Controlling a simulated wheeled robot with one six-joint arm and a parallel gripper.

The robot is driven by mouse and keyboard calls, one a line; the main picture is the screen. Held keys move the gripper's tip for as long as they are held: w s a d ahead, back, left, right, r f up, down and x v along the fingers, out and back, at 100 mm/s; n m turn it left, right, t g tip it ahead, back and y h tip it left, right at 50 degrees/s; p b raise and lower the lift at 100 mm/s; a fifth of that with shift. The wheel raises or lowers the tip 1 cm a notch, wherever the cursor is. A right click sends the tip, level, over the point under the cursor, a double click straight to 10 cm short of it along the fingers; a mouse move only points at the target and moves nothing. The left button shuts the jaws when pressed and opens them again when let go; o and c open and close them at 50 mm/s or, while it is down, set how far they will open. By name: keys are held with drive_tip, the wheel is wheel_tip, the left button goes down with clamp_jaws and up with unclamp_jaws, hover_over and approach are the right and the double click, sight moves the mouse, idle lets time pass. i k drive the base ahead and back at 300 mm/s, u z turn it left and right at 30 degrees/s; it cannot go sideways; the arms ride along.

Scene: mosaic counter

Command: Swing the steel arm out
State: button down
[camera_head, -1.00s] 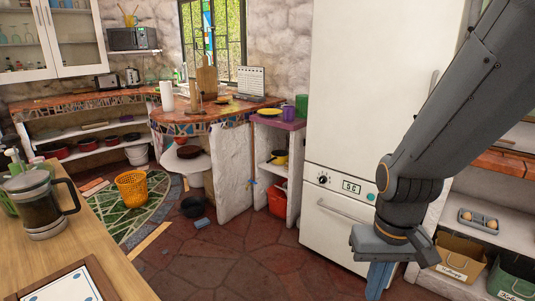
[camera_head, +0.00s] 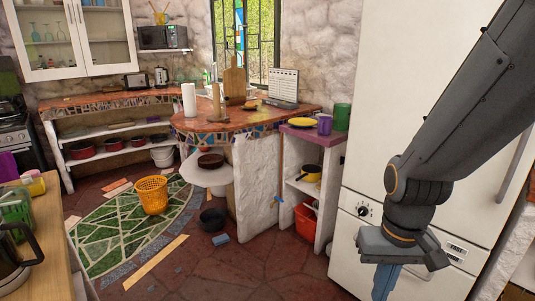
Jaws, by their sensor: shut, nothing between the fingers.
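I cannot make out a steel arm for certain; small upright shapes near the window (camera_head: 212,72), at the back of the mosaic counter (camera_head: 215,122), are too small to tell. My gripper (camera_head: 384,284) hangs pointing down in front of the white fridge (camera_head: 400,110) at the lower right. Its blue-grey fingers are together, with nothing seen between them. It is well apart from the counter.
A wooden table (camera_head: 60,245) with a glass jug (camera_head: 18,262) stands at the near left. A yellow basket (camera_head: 151,194) stands on the green mosaic floor (camera_head: 110,235). A black bowl (camera_head: 212,219) and blue block (camera_head: 220,239) lie nearby. The red floor (camera_head: 240,275) ahead is largely clear.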

sight(226, 99)
drive_tip(key=u, duration=0.35)
drive_tip(key=i, duration=1.4)
drive_tip(key=u, duration=0.45)
drive_tip(key=i, duration=1.9)
drive_tip(key=u, duration=0.15)
